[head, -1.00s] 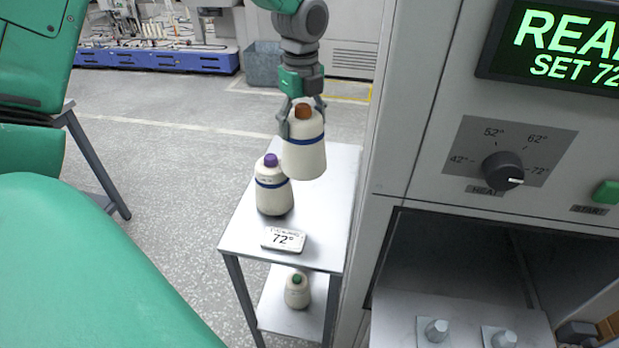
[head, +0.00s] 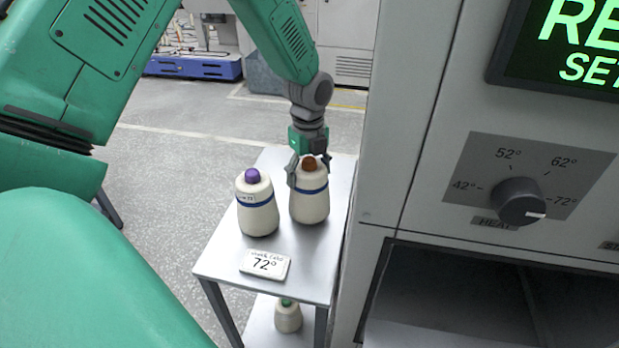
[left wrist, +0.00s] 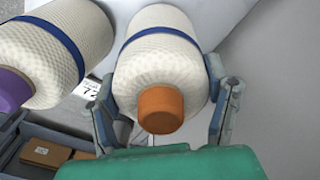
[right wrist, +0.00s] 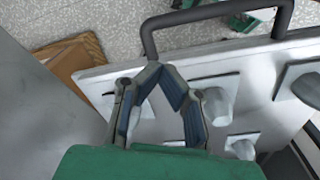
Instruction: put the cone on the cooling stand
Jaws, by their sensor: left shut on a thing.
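The cone with the orange-brown tip (head: 310,205) is cream with a blue band. It is upright over the top shelf of the cooling stand (head: 215,262), right of the purple-tipped cone (head: 258,215). Its base looks level with the shelf, but I cannot tell for sure that it touches. My left gripper (head: 308,178) is shut on it from above, one finger on each side, as the left wrist view (left wrist: 160,90) shows. My right gripper (right wrist: 158,72) is shut and empty, above a metal plate with pegs (right wrist: 90,82).
A 72° card (head: 265,264) lies at the shelf's front. A green-tipped cone (head: 288,316) stands on the lower shelf. The heater cabinet (head: 400,150), with its dial (head: 518,202) and open chamber, rises close on the right. A bar handle (right wrist: 150,35) edges the peg plate.

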